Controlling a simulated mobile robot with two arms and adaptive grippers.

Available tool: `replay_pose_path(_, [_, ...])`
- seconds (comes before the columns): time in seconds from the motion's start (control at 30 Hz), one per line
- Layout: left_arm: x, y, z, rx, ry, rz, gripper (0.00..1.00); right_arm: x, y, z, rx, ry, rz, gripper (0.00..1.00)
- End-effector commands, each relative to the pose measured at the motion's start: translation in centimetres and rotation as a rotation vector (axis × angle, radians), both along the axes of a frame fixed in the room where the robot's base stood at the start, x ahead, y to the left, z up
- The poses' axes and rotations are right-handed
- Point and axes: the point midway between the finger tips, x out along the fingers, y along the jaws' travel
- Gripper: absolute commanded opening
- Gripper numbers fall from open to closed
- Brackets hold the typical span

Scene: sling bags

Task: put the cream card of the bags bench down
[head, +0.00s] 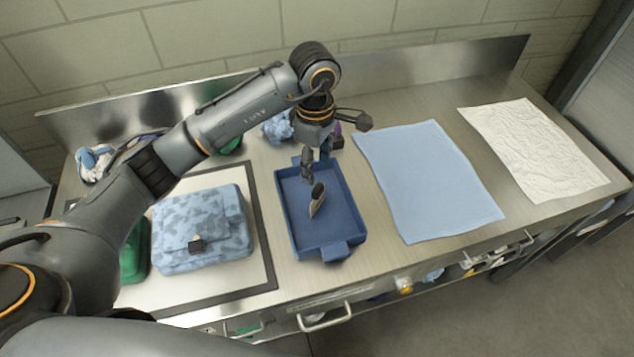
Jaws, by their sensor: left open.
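I cannot tell whether the finger touches the card, or whether the card's lower edge rests on the tray floor. My right gripper does not show.
A blue patterned sling bag (203,229) lies on a dark-bordered board left of the tray. A blue cloth (428,180) and a crinkled white cloth (535,150) lie to the right. Crumpled blue cloth (278,127) and small dark items sit behind the tray. A metal backsplash borders the bench.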

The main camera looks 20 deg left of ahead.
Motion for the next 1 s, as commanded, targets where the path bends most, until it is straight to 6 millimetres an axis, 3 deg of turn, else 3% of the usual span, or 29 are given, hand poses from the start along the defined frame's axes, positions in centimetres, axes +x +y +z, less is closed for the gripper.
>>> replay_pose_path(0.13, [0.1, 0.1, 2.4, 0.000, -0.004, 0.001, 0.54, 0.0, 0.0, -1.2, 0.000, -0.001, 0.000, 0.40])
replay_pose_path(0.3, [0.0, 0.1, 3.9, 0.000, 0.000, 0.001, 0.54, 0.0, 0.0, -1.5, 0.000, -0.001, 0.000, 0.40])
replay_pose_path(1.0, [0.0, 0.1, 4.2, -0.001, 0.001, 0.001, 0.54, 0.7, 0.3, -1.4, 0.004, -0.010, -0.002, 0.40])
